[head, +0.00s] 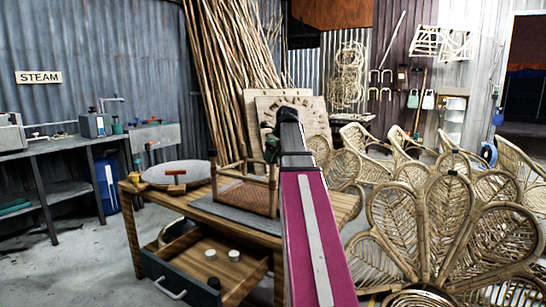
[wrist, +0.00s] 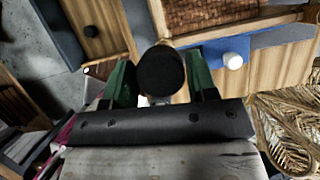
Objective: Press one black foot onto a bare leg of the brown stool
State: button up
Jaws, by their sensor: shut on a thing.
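The brown stool (head: 245,190) stands upside down on the workbench, legs up, its woven seat low. The woven seat also shows at the top of the wrist view (wrist: 230,15). Its left leg bears a dark tip (head: 213,153). My gripper (head: 271,146) is at the stool's right side, near the top of a leg. In the wrist view its green fingers are shut on a round black foot (wrist: 160,71). A tan leg (wrist: 158,15) shows just behind this foot, roughly in line with it. I cannot tell whether the foot is seated on it.
The open drawer (head: 180,275) below the bench holds two white round pieces (head: 211,254) and a black one (head: 214,284). A grey mat (head: 225,214) lies under the stool. A round tray (head: 175,173) sits at the bench's left. Rattan chairs (head: 430,220) crowd the right.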

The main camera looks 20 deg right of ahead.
jog(key=shift+f, duration=0.95)
dwell(0.7)
jog(key=o, duration=1)
jog(key=shift+r, duration=0.1)
